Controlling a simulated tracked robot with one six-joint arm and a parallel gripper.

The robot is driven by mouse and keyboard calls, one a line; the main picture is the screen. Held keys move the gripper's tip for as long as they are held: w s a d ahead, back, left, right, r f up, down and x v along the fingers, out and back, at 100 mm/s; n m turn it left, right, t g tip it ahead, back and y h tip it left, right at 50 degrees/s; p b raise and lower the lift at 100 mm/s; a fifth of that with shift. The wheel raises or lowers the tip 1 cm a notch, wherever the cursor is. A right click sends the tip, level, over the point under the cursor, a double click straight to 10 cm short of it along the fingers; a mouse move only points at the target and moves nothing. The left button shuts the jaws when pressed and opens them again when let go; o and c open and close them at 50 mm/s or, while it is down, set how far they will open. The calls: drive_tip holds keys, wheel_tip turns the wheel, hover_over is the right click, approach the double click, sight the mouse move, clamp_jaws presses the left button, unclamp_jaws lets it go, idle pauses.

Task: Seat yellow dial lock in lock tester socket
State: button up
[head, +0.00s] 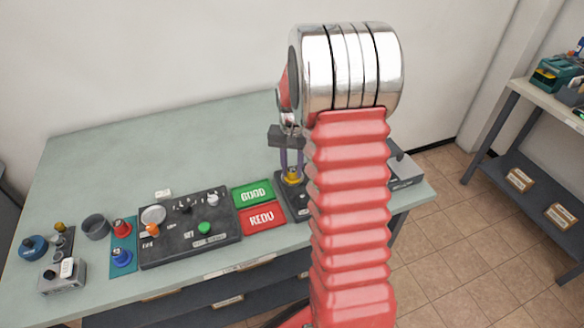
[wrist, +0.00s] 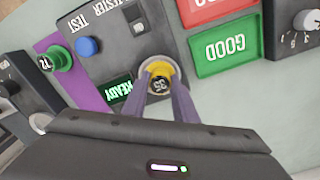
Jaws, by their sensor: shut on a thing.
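The yellow dial lock (wrist: 161,72) has a dark numbered face and sits between my purple fingers. It also shows as a small yellow spot in the head view (head: 292,178). My gripper (wrist: 162,92) is shut on it, pointing down over the lock tester. The lock tester (wrist: 110,62) is a dark box with a blue button and a green READY display. The pale round socket rim (wrist: 143,66) shows around the lock; how deep the lock sits cannot be told. In the head view my arm hides part of the tester (head: 300,205).
Green GOOD (head: 253,193) and red REDU (head: 262,218) trays lie beside the tester. A dark control panel (head: 185,245) stands to their left. A green lock (wrist: 58,58) stands on a purple strip beside the tester. The back of the table is clear.

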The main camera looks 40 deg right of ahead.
drive_tip(key=o, duration=1.1)
drive_tip(key=shift+o, duration=0.5)
drive_tip(key=shift+o, duration=0.9)
drive_tip(key=shift+r, duration=0.1)
drive_tip(key=shift+r, duration=2.9)
